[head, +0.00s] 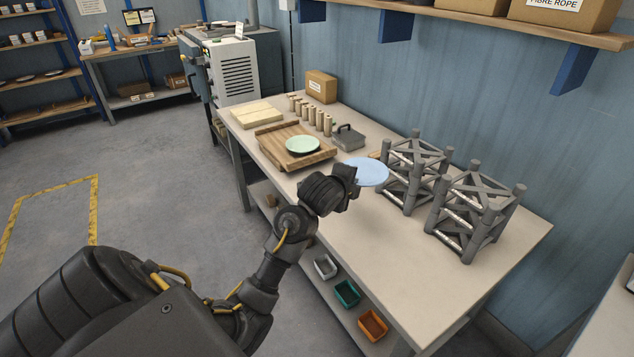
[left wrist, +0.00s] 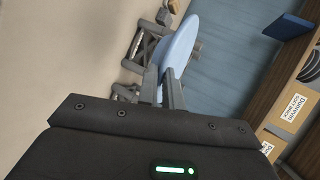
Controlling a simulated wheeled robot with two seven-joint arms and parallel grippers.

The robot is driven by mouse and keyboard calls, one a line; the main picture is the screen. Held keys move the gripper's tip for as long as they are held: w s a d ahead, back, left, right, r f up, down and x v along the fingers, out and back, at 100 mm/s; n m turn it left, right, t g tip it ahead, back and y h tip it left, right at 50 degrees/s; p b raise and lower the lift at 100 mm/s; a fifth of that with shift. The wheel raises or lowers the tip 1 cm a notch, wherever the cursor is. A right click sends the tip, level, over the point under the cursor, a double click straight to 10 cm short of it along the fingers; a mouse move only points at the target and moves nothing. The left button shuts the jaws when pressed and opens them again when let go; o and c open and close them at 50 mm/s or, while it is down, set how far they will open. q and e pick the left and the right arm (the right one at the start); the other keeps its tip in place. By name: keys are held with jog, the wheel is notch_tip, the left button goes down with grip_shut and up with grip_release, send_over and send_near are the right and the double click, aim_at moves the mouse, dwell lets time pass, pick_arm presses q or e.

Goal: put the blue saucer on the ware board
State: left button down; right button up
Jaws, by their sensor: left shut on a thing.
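The light blue saucer (head: 369,172) is held above the bench by my left gripper (head: 354,178), which is shut on its near-left edge. In the left wrist view the blue saucer (left wrist: 180,42) sits between the fingers of my left gripper (left wrist: 164,88). The wooden ware board (head: 270,137) lies on the bench to the left of and beyond the gripper. A pale green saucer (head: 302,144) rests on the board. My right gripper is in neither view.
Two grey racks (head: 412,172) (head: 474,215) stand on the bench right of the saucer. A grey metal box (head: 347,138), several tan cylinders (head: 318,120), pale slabs (head: 257,114) and a cardboard box (head: 321,86) stand farther back. The bench front (head: 400,275) is clear.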

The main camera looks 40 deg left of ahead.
pick_arm(q)
jog(key=s+d+r+m+h+b, duration=0.1)
jog(key=s+d+b, duration=0.1)
jog(key=d+b, duration=0.2)
jog(key=s+d+r+m+h+b, duration=0.1)
jog(key=s+d+b, duration=0.2)
jog(key=d, duration=0.7)
jog(key=b, duration=0.2)
jog(key=shift+s+d+r+b, duration=0.3)
jog(key=shift+s, duration=0.05)
